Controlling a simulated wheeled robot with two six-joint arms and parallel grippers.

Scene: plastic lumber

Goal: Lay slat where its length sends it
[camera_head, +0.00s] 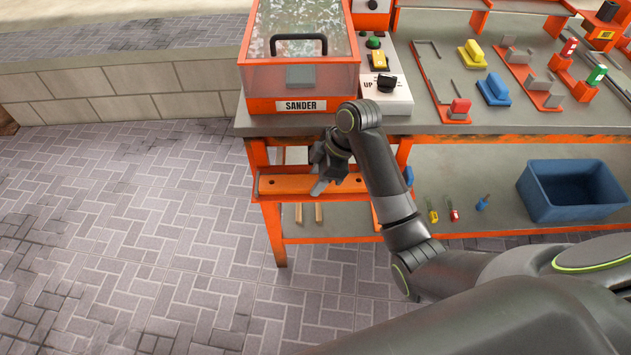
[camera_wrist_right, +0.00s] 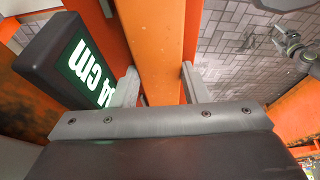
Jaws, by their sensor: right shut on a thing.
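My right gripper (camera_head: 320,184) reaches down at the front left of the bench, over an orange bar (camera_head: 285,185) with dark round marks. In the right wrist view its two fingers (camera_wrist_right: 159,85) are on either side of an orange bar (camera_wrist_right: 160,45) and shut on it. I cannot tell for sure whether this bar is the slat or part of the bench. Left of the fingers is a dark block with a green display (camera_wrist_right: 85,72) ending in "4 cm"; the first digit is partly cut off.
An orange box labelled SANDER (camera_head: 300,75) stands on the bench, with a control box (camera_head: 388,95) beside it. Coloured clamps, such as a yellow one (camera_head: 472,54), lie to the right. A blue bin (camera_head: 540,202) sits on the lower shelf. The paved floor (camera_head: 130,240) at left is clear.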

